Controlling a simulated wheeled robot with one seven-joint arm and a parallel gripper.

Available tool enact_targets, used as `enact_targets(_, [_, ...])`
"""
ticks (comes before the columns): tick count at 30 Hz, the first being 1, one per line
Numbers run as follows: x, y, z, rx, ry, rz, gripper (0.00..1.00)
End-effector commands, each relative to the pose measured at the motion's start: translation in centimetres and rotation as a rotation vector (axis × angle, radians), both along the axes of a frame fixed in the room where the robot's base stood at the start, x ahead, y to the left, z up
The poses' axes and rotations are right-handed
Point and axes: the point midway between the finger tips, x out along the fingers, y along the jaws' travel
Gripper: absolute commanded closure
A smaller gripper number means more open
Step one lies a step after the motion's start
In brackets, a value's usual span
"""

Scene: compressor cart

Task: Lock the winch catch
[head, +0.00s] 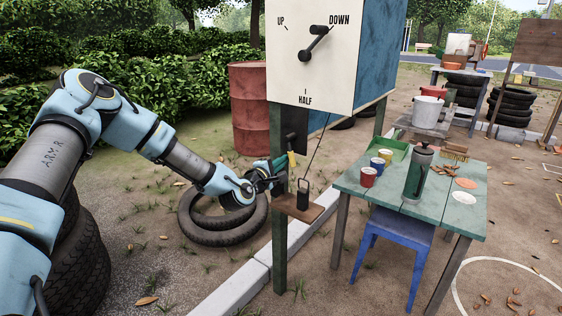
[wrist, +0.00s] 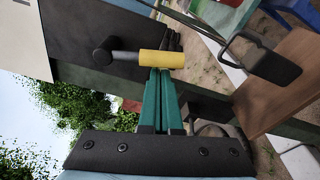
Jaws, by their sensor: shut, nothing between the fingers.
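The winch catch shows in the head view as a small lever with a yellow grip (head: 291,159) on a dark plate (head: 297,133) fixed to the green post. In the wrist view its yellow sleeve (wrist: 161,59) lies crosswise on a dark pin that ends in a round pivot at the dark plate (wrist: 85,40). My gripper (head: 283,163) is at the post beside the yellow grip. In the wrist view its green fingers (wrist: 158,72) are shut and empty, with the tips right at the sleeve's edge. I cannot tell whether they touch it.
A white-faced box (head: 320,55) above has a black crank between UP and DOWN, nearer DOWN. A green table (head: 455,212) with paint cans stands right; tires (head: 222,232) lie behind my gripper.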

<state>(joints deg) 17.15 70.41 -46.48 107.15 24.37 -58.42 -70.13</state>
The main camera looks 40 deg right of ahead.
Motion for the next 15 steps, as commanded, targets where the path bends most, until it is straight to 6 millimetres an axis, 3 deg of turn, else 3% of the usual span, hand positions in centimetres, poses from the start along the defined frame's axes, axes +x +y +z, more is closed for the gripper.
enact_targets(15, [-0.41,-0.11,-0.02,-0.016,0.063,0.0,1.0])
